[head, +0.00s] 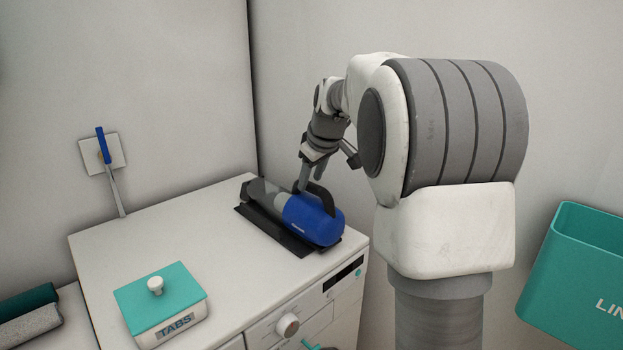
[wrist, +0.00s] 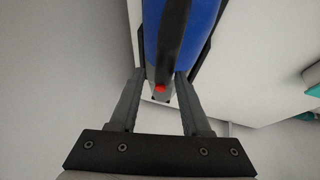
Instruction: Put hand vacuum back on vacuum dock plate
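The hand vacuum (head: 313,221) has a blue body, a grey-clear nose and a black handle. It lies on the dark vacuum dock plate (head: 272,234) on the white counter-height top, nose toward the back left. My gripper (head: 303,186) is above the vacuum, pointing down at its handle. In the wrist view, the gripper's two fingers (wrist: 160,78) stand apart on either side of the black handle (wrist: 172,45) and red button. The blue body (wrist: 203,25) and a dark plate edge show beyond. The lower vacuum's contact with the plate is mostly hidden.
A teal-lidded TABS box (head: 160,297) stands at the front left of the white top (head: 130,240). A teal bin (head: 580,265) is at right. Folded towels (head: 28,318) lie at lower left.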

